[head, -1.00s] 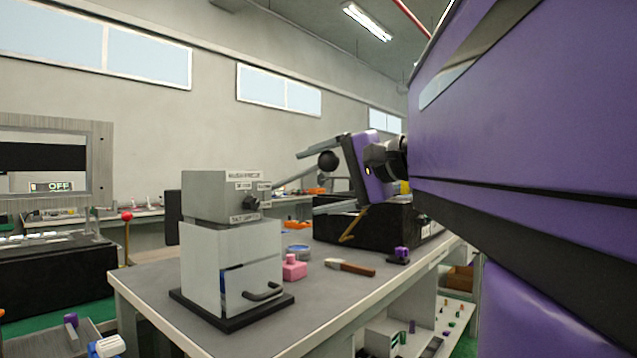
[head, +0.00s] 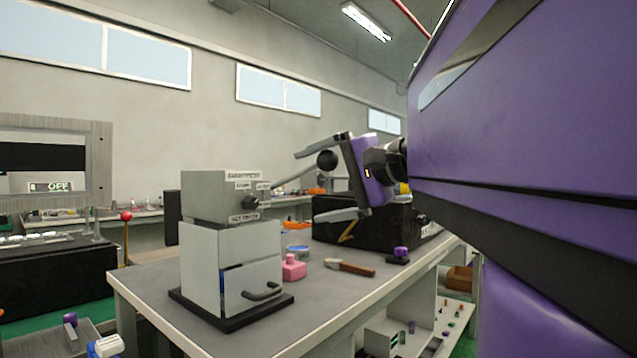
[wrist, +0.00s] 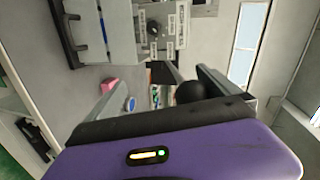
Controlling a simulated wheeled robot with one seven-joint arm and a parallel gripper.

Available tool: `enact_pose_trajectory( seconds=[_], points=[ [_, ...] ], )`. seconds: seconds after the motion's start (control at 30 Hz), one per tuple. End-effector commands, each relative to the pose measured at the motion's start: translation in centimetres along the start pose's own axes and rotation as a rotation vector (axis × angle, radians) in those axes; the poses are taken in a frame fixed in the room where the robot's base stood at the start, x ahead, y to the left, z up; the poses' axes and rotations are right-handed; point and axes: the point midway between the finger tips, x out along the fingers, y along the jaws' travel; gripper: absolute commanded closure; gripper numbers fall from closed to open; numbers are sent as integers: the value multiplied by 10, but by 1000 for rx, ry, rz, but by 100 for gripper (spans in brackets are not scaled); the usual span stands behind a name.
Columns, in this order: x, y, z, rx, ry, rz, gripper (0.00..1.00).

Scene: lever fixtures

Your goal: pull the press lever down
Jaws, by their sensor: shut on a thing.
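The press (head: 231,245) is a grey box-shaped machine on a black base on the bench, with small labels and a dark pivot hub on its side. Its lever (head: 294,178) slants up to the right from the hub and ends in a black ball knob (head: 326,159). My gripper (head: 307,186) is at the knob, with one finger above it and the other below. It is shut on the lever at the knob, though the lower finger looks apart from it. In the wrist view the knob (wrist: 193,92) lies against the right finger, and the purple gripper body hides the near part.
A pink bottle (head: 293,268), a blue-rimmed round tin (head: 297,251) and a brown-handled tool (head: 349,267) lie on the grey bench (head: 330,300) right of the press. A black bin (head: 375,220) stands behind, below my gripper. The air around the lever is clear.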

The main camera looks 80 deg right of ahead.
Motion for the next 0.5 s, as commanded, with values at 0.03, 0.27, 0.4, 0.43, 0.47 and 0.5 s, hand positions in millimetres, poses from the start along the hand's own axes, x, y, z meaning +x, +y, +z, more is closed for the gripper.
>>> enact_pose_trajectory(
  seconds=[0.03, 0.27, 0.4, 0.43, 0.47, 0.5],
  points=[
    [1, 6, 3, 0, -7, 12, 32],
    [-7, 3, 1, 1, -5, 11, 35],
    [-16, 1, 0, 2, -2, 10, 39],
    [-18, 0, 0, 2, -2, 10, 39],
    [-21, 0, 0, 2, -1, 9, 38],
    [-24, -1, -1, 2, 0, 9, 38]
  ],
)
